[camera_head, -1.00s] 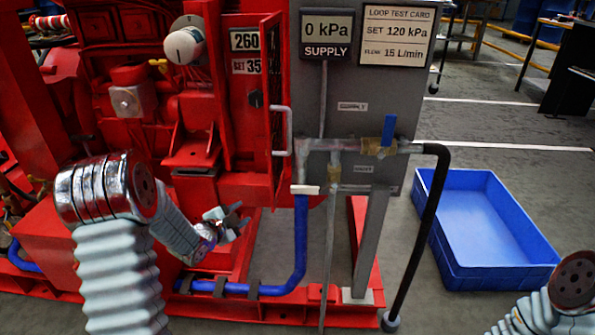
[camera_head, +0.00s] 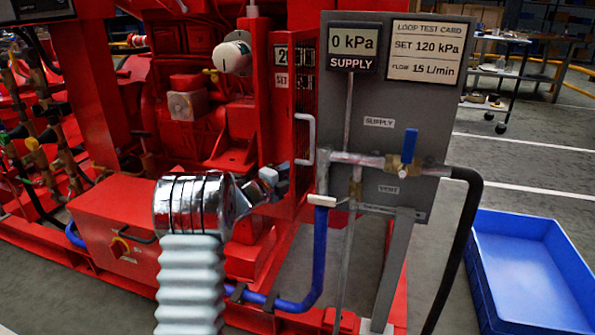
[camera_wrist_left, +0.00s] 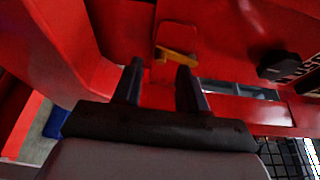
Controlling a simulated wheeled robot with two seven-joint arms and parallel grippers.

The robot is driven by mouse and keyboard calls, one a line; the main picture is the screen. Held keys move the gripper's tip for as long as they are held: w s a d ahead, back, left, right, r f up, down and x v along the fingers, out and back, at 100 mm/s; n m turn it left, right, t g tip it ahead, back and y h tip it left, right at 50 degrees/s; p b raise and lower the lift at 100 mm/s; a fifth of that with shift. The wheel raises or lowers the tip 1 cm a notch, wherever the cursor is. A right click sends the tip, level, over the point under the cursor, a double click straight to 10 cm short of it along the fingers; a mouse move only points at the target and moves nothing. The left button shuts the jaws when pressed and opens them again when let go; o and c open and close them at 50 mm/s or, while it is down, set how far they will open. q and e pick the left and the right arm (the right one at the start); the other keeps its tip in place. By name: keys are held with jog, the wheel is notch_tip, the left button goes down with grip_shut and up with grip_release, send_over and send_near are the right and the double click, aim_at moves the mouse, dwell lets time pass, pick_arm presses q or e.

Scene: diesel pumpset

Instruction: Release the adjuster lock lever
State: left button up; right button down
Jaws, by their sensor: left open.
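In the left wrist view, an orange-yellow lever (camera_wrist_left: 177,55), which looks like the adjuster lock lever, sits on a red bracket (camera_wrist_left: 177,34) of the machine. My left gripper (camera_wrist_left: 160,68) points toward it with its two dark fingers apart and nothing between them. The lever appears just beyond the fingertips; I cannot tell whether they touch it. In the head view my left gripper (camera_head: 275,178) is at the red machine, beside the cabinet door, left of the grey panel. My own arm hides part of this area, and I cannot make out the lever there. My right gripper is out of view.
The red cabinet with a grey door handle (camera_head: 306,138) stands right of my left gripper. The grey test panel (camera_head: 365,110) carries a blue-handled valve (camera_head: 408,150). A blue hose (camera_head: 318,250) and black hose (camera_head: 458,245) run below. A blue tray (camera_head: 530,275) lies on the floor at right.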

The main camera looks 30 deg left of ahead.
pick_arm(q)
jog(key=shift+w+d, duration=0.15)
jog(key=shift+w, duration=0.6)
jog(key=shift+w+d, duration=0.1)
jog(key=shift+w, duration=0.65)
